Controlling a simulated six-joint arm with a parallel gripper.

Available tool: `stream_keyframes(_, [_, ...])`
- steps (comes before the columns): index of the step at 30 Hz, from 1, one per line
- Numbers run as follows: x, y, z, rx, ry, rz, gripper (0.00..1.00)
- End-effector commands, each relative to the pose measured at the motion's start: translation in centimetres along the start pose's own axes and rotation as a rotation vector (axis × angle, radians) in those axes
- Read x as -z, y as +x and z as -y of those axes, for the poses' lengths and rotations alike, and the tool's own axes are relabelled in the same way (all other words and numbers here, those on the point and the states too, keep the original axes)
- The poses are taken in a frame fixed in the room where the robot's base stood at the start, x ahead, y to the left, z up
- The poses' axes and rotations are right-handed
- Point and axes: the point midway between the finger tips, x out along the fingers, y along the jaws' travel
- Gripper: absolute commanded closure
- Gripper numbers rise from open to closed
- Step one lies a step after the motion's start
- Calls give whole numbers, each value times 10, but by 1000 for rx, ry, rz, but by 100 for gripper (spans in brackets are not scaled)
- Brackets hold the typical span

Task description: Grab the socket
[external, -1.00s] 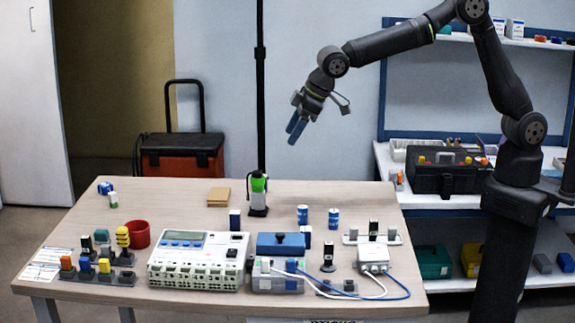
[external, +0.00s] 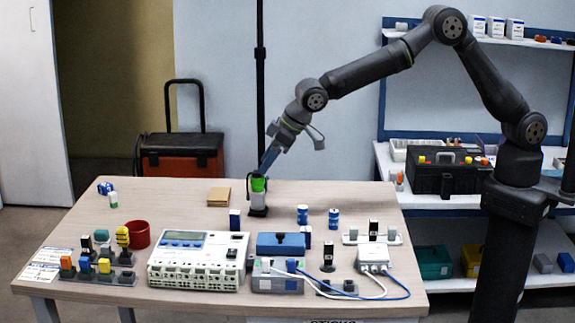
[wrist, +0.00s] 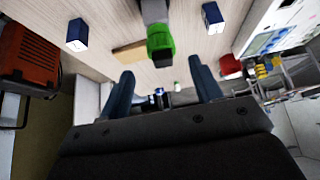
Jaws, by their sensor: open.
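No thing here is plainly marked as a socket, and I cannot tell which one it is. A green-and-white item (external: 258,186) stands upright in a black base (external: 258,211) at the back middle of the table; its green top also shows in the wrist view (wrist: 160,43). My gripper (external: 267,161) is open, just above that green top in the external view. In the wrist view the blue fingers of my gripper (wrist: 163,88) are spread with nothing between them, and the green top is beyond them. The external view does not show whether they touch it.
The table's back left is mostly clear.

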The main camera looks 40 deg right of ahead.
Motion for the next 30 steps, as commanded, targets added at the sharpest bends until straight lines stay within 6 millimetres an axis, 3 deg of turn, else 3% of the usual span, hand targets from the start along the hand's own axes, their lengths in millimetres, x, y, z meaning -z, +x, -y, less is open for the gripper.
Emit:
stream_keyframes(5, [-2, 10, 0, 0, 0, 2, 41])
stream_keyframes(15, [-4, 52, 4, 0, 0, 0, 41])
stream_keyframes(24, [-3, 56, 4, 0, 0, -2, 41])
stream_keyframes(25, [-3, 56, 4, 0, 0, -2, 43])
stream_keyframes(30, [-4, 56, 4, 0, 0, -2, 76])
